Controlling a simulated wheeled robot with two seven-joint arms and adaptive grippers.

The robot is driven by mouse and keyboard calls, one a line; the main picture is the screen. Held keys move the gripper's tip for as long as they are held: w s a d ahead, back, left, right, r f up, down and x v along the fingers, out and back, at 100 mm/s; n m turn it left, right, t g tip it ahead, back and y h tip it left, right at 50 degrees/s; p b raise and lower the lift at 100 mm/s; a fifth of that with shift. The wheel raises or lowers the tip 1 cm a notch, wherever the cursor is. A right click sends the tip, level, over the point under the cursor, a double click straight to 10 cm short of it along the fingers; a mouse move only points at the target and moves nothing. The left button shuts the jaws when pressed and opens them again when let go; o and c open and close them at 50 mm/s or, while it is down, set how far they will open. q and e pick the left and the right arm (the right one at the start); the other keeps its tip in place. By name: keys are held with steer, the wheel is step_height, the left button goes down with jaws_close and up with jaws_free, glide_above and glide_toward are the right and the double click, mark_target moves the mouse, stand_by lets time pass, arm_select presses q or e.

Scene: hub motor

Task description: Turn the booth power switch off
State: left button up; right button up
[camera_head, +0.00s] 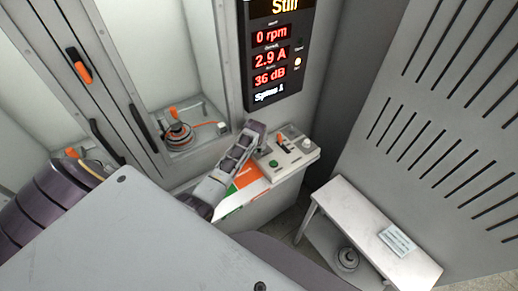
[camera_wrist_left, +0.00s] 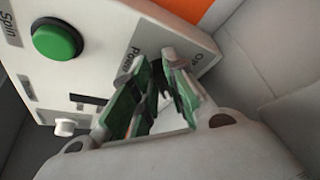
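The control panel (camera_head: 290,157) is a white box top with a green button (camera_head: 273,163), an orange-tipped lever (camera_head: 281,141) and a pale knob (camera_head: 306,143). My left gripper (camera_head: 255,130) is over the panel's left end. In the left wrist view its green-padded fingers (camera_wrist_left: 157,75) are partly open with a narrow gap, beside the lettering "Power" (camera_wrist_left: 131,60) and "Off" (camera_wrist_left: 195,56). The power switch is not clearly seen there; the fingers cover that spot, and contact cannot be told. The green Spin button (camera_wrist_left: 58,40) is clear of the fingers. My right gripper is not seen.
A display (camera_head: 275,55) above reads "Still", 0 rpm and 2.9 A. A clamped motor fixture (camera_head: 180,133) sits in the booth at left. A white bench (camera_head: 375,235) with a paper label (camera_head: 397,240) stands at right; a dark round part (camera_head: 347,258) is under it.

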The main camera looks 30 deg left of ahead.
arm_select(q)
jaws_close()
